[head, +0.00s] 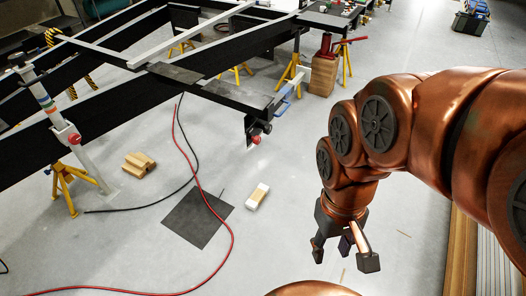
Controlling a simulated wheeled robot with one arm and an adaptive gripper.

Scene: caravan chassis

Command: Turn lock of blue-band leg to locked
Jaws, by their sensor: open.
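A pale leg with a blue part (288,92) sits at the near right corner of the black chassis; I cannot tell whether the blue is its band. Below it hangs a dark bracket with red knobs (256,139); which way any lock is turned is too small to tell. Another pale leg (48,103) with coloured bands and a red knob (74,139) stands tilted at the left. My gripper (343,252) is open and empty, pointing down over the floor, right of and nearer than the chassis corner, touching nothing.
The black chassis (110,104) rests on yellow stands (65,187). Long planks (461,250) lie at right. Floor around my gripper is clear.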

